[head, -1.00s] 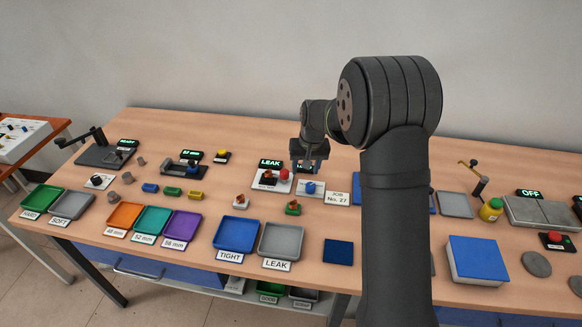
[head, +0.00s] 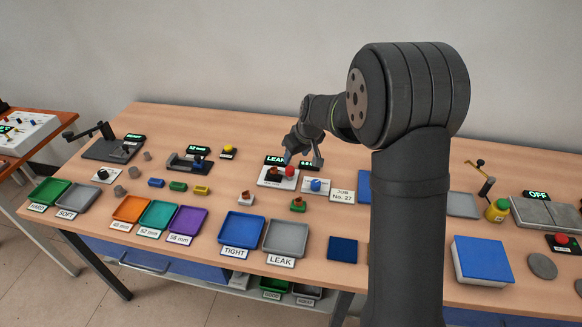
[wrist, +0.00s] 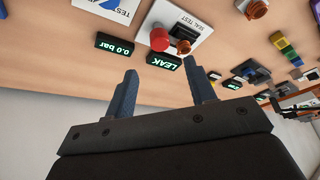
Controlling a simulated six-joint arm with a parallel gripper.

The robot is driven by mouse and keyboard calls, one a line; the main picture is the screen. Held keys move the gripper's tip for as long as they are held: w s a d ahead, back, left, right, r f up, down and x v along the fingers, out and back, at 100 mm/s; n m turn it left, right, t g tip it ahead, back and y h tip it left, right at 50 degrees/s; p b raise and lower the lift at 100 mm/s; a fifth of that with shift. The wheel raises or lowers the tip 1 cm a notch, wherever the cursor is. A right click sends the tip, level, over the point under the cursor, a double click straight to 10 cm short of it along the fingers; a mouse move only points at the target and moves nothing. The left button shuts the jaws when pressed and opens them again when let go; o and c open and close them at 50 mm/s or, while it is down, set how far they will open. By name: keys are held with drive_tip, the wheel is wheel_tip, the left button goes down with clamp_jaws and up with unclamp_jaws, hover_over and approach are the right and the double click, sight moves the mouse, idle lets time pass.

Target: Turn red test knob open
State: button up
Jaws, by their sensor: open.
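The red knob (head: 291,171) sits on the white seal test plate (head: 265,183), beside a small dark fixture holding an orange-brown part. The wrist view shows the red knob (wrist: 159,39) upside down, ahead of my fingertips, with the orange-brown part (wrist: 184,46) to its right. A black display reading LEAK (wrist: 164,61) stands behind the plate. My gripper (head: 302,160) is over the back edge of the plate, tilted. In the wrist view my gripper (wrist: 160,69) has its two fingers wide apart with nothing between them. The knob's turn angle cannot be told.
A second white plate with a blue knob (head: 316,185) stands just right. A display reading 0.0 bar (wrist: 122,48) is close to my fingers. A JOB No. 27 card (head: 342,196) lies further right. Blue (head: 242,232) and grey (head: 285,239) trays are in front.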

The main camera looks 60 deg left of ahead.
sight(290, 169)
drive_tip(key=x, duration=0.8)
drive_tip(key=shift+a+f, duration=0.15)
drive_tip(key=shift+f, duration=0.15)
drive_tip(key=shift+c, duration=0.2)
drive_tip(key=c, duration=0.9)
